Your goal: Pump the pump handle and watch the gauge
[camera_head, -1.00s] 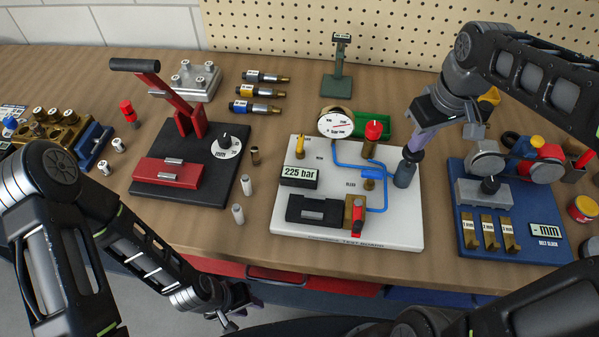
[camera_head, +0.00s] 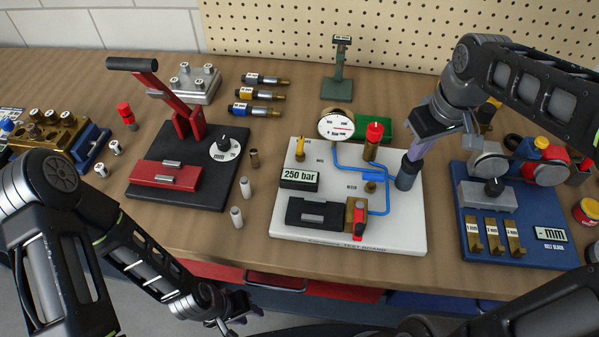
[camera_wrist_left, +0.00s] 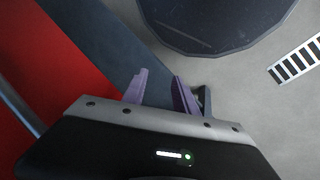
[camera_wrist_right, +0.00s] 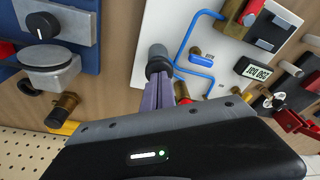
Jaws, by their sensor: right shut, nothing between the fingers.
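The white test board (camera_head: 285,226) carries a round gauge (camera_head: 336,125) with a white face and a red mark. Its digital display (camera_head: 300,179) reads 250 bar. The dark pump cylinder (camera_head: 407,175) stands at the board's right edge; it also shows in the right wrist view (camera_wrist_right: 158,64). My right gripper (camera_head: 413,155) is shut, its purple fingertips right at the top of the pump; I cannot make out a separate handle there. In the right wrist view its fingers (camera_wrist_right: 166,88) are together. My left gripper (camera_wrist_left: 159,82) is open and empty, low in front of the bench (camera_head: 232,320).
Left of the board is a black base (camera_head: 205,197) with a red lever press (camera_head: 184,118). Right of it is a blue belt block (camera_head: 520,252). A blue tube (camera_head: 350,166) and a red-knobbed valve (camera_head: 374,135) sit near the pump. Small cylinders (camera_head: 237,217) stand left of the board.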

